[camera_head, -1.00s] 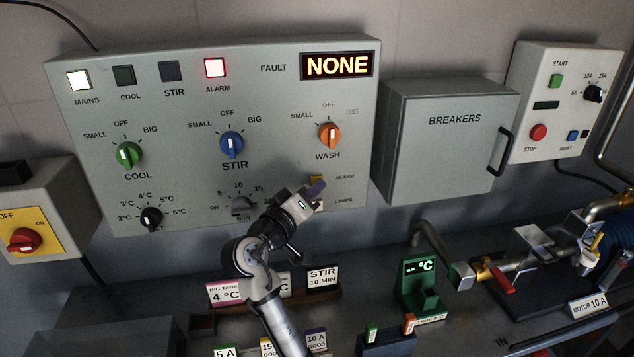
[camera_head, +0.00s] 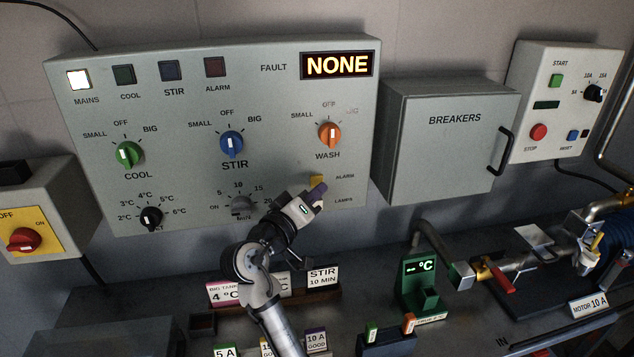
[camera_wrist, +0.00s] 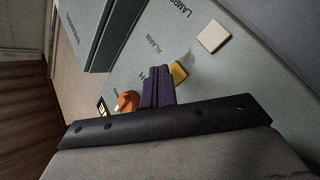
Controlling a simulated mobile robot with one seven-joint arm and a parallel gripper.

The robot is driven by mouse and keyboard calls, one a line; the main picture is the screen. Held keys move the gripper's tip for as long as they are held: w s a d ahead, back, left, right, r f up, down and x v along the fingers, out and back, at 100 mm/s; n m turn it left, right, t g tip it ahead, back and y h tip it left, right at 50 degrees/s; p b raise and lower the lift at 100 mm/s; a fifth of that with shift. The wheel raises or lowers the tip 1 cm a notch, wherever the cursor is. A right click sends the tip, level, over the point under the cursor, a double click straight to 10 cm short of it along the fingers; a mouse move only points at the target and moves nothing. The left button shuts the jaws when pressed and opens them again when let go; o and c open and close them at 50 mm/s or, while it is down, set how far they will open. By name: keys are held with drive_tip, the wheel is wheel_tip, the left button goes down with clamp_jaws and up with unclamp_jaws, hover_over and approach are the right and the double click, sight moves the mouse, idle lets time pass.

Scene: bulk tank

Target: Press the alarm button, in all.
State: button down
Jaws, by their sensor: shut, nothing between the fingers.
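The yellow alarm button (camera_head: 316,181) is low on the right of the grey control panel (camera_head: 285,115), beside the ALARM label. My gripper (camera_head: 318,192) is shut and empty, with its purple fingertips just below the button in the head view and partly overlapping it. In the wrist view the fingers (camera_wrist: 158,88) are together, right beside the yellow button (camera_wrist: 179,72). I cannot tell whether they touch it. The fault display (camera_head: 337,65) reads NONE.
The pale lamps button (camera_wrist: 213,37) is near the alarm button in the wrist view. The orange WASH knob (camera_head: 330,134) is above it. The closed breakers box (camera_head: 445,145) stands to the right. Signs and a green temperature display (camera_head: 419,285) sit on the bench below.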

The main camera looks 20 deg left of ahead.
drive_tip(key=s+d, duration=0.1)
drive_tip(key=s, duration=0.1)
drive_tip(key=s+d, duration=0.1)
drive_tip(key=s, duration=0.1)
drive_tip(key=shift+d, duration=0.4)
idle(0.9)
